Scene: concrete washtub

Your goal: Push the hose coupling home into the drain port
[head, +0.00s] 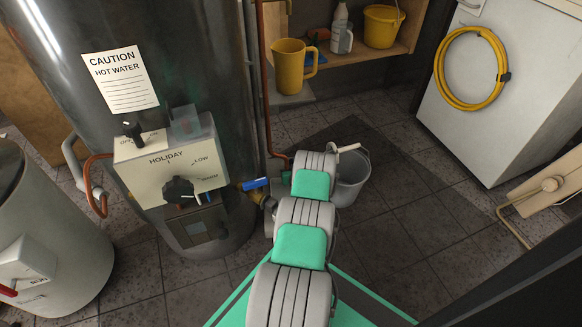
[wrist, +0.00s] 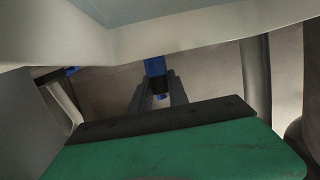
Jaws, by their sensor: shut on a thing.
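In the wrist view my gripper (wrist: 159,83) has its two dark fingers on either side of a blue piece with a black band, which I take to be the hose coupling (wrist: 154,67). My gripper is shut on it. In the head view my arm hides the gripper. A blue piece with a dark end (head: 254,184) shows just left of my arm, by a brass-coloured fitting (head: 257,197) low at the tank. I cannot make out the drain port's opening, or whether the coupling touches it.
The steel tank (head: 205,70) with its control box (head: 170,160) stands close on the left. A grey bucket (head: 350,178) stands just right of my arm. A white appliance (head: 500,100) with a yellow hose is at the right. Tiled floor between is clear.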

